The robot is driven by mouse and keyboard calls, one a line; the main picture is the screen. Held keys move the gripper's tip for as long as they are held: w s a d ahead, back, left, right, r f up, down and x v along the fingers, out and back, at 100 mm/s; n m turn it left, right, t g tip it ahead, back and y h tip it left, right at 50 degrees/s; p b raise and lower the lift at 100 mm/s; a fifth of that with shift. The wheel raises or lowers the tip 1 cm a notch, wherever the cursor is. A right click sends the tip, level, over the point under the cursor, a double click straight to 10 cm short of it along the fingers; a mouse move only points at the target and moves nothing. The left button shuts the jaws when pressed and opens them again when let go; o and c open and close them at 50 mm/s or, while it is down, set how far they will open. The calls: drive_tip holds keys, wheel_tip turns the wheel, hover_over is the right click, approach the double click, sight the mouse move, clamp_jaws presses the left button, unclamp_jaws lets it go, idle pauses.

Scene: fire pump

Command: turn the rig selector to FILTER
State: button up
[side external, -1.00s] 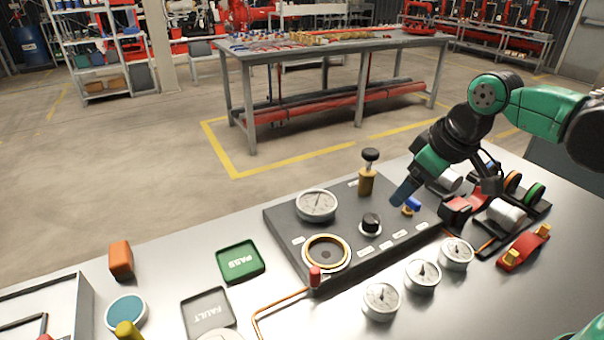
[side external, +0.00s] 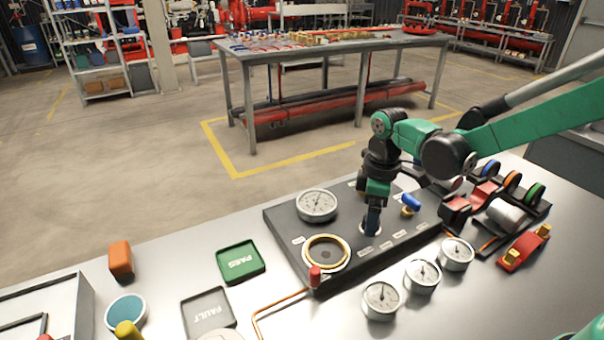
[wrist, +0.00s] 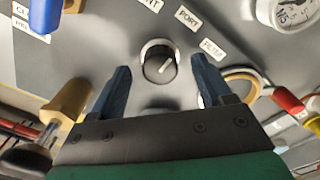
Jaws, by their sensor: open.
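The rig selector is a round black knob (wrist: 158,63) with a white pointer line and a pale ring, set on the dark panel (wrist: 90,50). Its pointer aims up and right in the wrist view, roughly between the PORT label (wrist: 187,17) and the FILTER label (wrist: 212,48). My gripper (wrist: 160,65) is open, one blue finger on each side of the knob, with visible gaps to it. In the side view my gripper (side external: 371,222) points down over the knob and hides most of it.
A brass fitting with a black knob (wrist: 62,115) stands close to my left finger in the wrist view. A blue-handled valve (side external: 410,203), a copper-ringed port (side external: 326,253) and a pressure gauge (side external: 317,204) are also on the panel. Several small gauges (side external: 422,276) stand in front.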

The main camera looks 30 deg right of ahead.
drive_tip(key=shift+f, duration=0.35)
clamp_jaws()
drive_tip(key=m, duration=0.4)
drive_tip(key=shift+m, duration=2.4)
